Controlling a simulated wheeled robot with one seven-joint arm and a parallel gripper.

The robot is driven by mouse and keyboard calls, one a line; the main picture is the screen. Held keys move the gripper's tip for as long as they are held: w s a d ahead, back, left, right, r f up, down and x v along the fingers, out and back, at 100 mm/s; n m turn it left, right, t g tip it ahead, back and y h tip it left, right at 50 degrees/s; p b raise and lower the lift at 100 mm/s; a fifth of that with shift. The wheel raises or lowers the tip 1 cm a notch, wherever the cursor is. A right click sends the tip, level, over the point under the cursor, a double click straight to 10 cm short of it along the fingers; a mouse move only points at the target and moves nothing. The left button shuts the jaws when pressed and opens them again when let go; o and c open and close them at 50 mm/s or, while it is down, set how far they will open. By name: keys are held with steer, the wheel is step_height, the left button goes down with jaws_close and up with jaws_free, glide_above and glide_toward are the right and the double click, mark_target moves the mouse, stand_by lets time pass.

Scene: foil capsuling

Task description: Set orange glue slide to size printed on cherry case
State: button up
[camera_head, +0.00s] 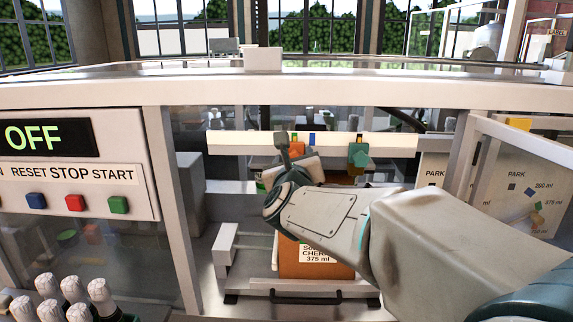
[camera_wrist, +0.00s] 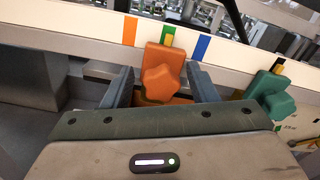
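The orange glue slide (camera_wrist: 165,75) sits on the pale rail in the wrist view, with a star-shaped knob. Its pointer is at the green mark (camera_wrist: 169,33), between an orange mark (camera_wrist: 130,31) and a blue mark (camera_wrist: 202,47). My gripper (camera_wrist: 160,78) is open, one finger on each side of the slide. A gap shows at the left finger; contact at the right finger is unclear. In the head view, the orange slide (camera_head: 296,149) is partly hidden by my gripper. The cherry case (camera_head: 311,266) is orange-brown, its partly covered label reading "CHERRY 375 ml".
A teal slide (camera_wrist: 273,96) sits right of the orange one. A PARK panel (camera_head: 530,194) at right shows blue beside 200 ml and green beside 375 ml. The control panel (camera_head: 75,165) reads OFF. Foil-topped bottles (camera_head: 75,296) stand front left. A frame post (camera_head: 172,205) stands left of the opening.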

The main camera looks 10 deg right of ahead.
steer(key=v, duration=1.3)
steer(key=shift+s+a, duration=0.15)
steer(key=shift+s, duration=0.2)
steer(key=s+a+f+n+g+y, duration=0.1)
steer(key=a+f+n+g+y, duration=0.15)
steer(key=f+n, duration=0.6)
steer(key=s+a+f+n+g+y, duration=0.15)
steer(key=f+n+g+y, duration=0.25)
steer(key=n, duration=1)
steer(key=s+d+f+n+g+h, duration=0.2)
steer(key=s+d+f+n+g, duration=0.6)
steer(key=s+n, duration=0.3)
steer(key=shift+s+f+n, duration=0.15)
steer(key=shift+f+n, duration=0.5)
steer(key=shift+n, duration=0.1)
steer(key=shift+h, duration=0.25)
